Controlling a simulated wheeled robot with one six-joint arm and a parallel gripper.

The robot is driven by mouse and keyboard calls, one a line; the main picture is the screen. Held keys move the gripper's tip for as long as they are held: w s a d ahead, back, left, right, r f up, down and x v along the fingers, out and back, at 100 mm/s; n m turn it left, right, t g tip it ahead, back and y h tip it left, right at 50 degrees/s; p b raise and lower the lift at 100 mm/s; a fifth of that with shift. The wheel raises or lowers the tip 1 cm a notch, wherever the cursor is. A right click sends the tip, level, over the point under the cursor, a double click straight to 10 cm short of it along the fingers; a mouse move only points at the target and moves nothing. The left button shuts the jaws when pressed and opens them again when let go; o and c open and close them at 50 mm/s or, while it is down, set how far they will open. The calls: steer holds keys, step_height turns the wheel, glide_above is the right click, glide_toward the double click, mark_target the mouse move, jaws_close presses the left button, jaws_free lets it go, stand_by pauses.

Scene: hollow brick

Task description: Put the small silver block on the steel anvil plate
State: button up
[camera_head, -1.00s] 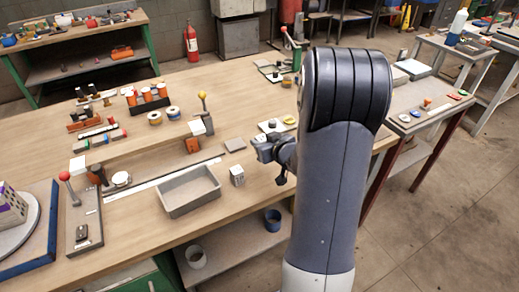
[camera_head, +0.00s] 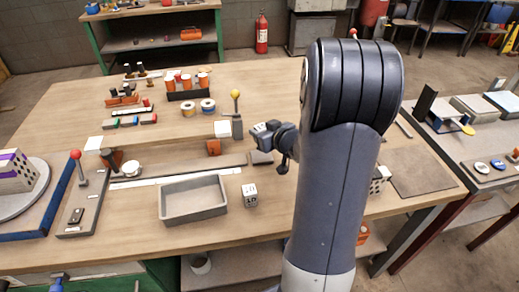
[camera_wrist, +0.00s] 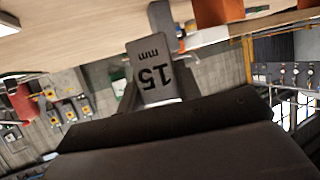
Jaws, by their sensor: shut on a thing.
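My gripper (camera_head: 268,135) is shut on the small silver block, over the far middle of the workbench. In the wrist view the silver block (camera_wrist: 151,70) shows as a grey face marked "15 mm", held between the fingers. In the head view the block is hard to tell from the fingers. A small flat grey plate (camera_head: 262,158) lies on the bench just below and in front of my gripper in the picture; it may be the steel anvil plate. My arm hides part of the bench to its right.
A pale marked cube (camera_head: 250,195) stands beside an empty grey tray (camera_head: 193,199). A yellow-knobbed lever stand (camera_head: 237,115) is close left of my gripper. A dark flat mat (camera_head: 416,171) lies right of my arm. Bare bench shows in front of the tray.

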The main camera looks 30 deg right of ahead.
steer(key=shift+f+b, duration=0.65)
steer(key=shift+f, duration=2.25)
steer(key=shift+f, duration=0.15)
steer(key=o, duration=1.2)
steer(key=shift+c, duration=0.2)
steer(key=shift+s+d+r, duration=0.1)
steer(key=shift+s+r, duration=0.1)
steer(key=shift+r, duration=0.05)
steer(key=p+v, duration=0.1)
steer(key=v, duration=1)
steer(key=shift+s+p, duration=0.3)
steer(key=shift+s, duration=0.05)
steer(key=shift+r, duration=0.1)
